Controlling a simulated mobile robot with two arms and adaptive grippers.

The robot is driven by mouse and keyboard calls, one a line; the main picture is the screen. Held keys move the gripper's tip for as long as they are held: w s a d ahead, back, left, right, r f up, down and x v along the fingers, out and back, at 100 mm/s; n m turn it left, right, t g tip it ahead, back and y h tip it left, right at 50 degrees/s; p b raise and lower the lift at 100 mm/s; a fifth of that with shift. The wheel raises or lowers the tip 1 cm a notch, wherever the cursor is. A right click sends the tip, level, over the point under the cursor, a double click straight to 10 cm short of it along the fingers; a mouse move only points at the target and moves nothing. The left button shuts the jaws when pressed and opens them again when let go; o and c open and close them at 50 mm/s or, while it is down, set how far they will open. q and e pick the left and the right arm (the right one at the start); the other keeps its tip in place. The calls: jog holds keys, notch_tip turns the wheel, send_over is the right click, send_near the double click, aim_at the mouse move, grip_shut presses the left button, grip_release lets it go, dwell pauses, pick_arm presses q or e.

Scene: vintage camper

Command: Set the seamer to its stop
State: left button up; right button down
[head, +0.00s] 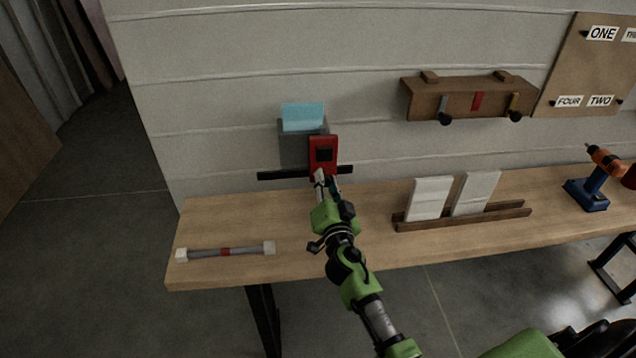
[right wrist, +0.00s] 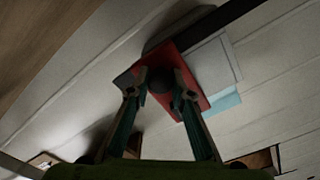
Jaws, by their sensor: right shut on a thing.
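The seamer is on the wall behind the bench's left part. It has a red plate (head: 323,152), a grey box (head: 293,150) with a light blue top (head: 303,117), and a black bar (head: 285,174) running sideways below. My right gripper (head: 320,176) is at the front of the red plate. In the right wrist view the fingers (right wrist: 160,92) are shut on a dark round knob (right wrist: 161,79) that stands out from the red plate (right wrist: 190,95). The gripper hides part of the plate and bar. My left gripper is not in view.
The wooden bench (head: 300,215) bears a grey rod with white ends (head: 225,252) at left, white slabs in a wooden rack (head: 465,215), and an orange drill on a blue stand (head: 588,195). A brown shelf with levers (head: 468,98) and a labelled board (head: 585,65) hang on the wall.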

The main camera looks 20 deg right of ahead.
jog(key=shift+d, duration=0.25)
jog(key=c, duration=1.8)
grip_release()
jog(key=shift+s+d, duration=0.1)
jog(key=shift+d, duration=0.05)
jog(key=shift+s+a, duration=0.15)
jog(key=shift+a, duration=0.05)
jog(key=v, duration=0.7)
jog(key=shift+s, duration=0.15)
jog(key=shift+d, duration=0.15)
